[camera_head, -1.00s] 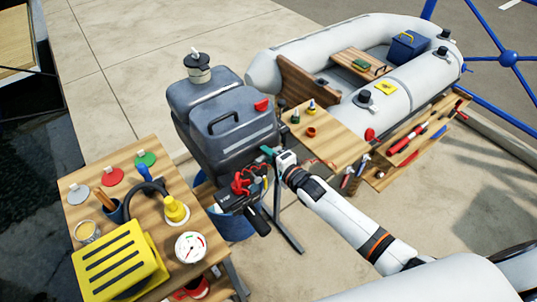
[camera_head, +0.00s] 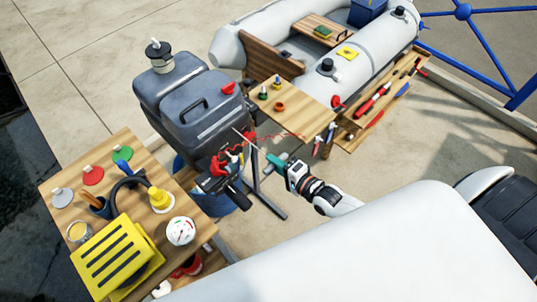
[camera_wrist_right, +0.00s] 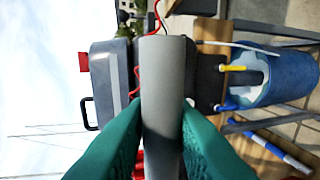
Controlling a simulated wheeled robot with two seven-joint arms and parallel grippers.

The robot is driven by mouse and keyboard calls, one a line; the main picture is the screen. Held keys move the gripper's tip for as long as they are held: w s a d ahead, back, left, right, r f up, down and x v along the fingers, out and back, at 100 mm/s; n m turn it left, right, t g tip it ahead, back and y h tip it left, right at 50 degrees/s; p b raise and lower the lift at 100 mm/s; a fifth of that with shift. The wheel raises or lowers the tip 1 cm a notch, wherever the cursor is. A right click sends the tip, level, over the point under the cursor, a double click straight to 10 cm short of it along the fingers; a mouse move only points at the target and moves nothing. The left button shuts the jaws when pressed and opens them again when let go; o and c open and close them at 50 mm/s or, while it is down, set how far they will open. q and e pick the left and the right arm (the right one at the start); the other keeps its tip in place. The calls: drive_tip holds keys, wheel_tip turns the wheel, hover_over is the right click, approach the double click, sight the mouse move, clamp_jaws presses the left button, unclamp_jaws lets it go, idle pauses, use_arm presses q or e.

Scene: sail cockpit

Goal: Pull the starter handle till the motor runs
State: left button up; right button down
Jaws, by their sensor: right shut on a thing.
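The grey outboard motor (camera_head: 205,110) stands upright left of centre in the head view, with a red knob and a black carry handle. My right gripper (camera_head: 277,165) is to the right of the motor, apart from it. Its teal fingers are shut on the grey starter handle (camera_wrist_right: 163,85), which fills the middle of the right wrist view. A thin pale line, seemingly the starter cord (camera_head: 246,139), runs between the motor and the gripper. The fingers hide part of the handle. My left gripper is out of view. I cannot tell whether the motor runs.
A wooden table (camera_head: 52,185) with a yellow slotted box (camera_head: 115,255) and a gauge (camera_head: 181,231) is on the left. A blue bucket (camera_wrist_right: 285,78) is below the motor. A wooden shelf (camera_head: 300,112) and grey inflatable boat (camera_head: 240,45) are behind.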

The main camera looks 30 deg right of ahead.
drive_tip(key=c, duration=1.3)
unclamp_jaws()
drive_tip(key=shift+s+d, duration=0.1)
drive_tip(key=shift+s, duration=0.05)
drive_tip(key=shift+o, duration=0.2)
drive_tip(key=shift+s+d, duration=0.1)
drive_tip(key=shift+s, duration=0.25)
drive_tip(key=b+v, duration=0.2)
drive_tip(key=v, duration=0.9)
drive_tip(key=shift+s+r, duration=0.1)
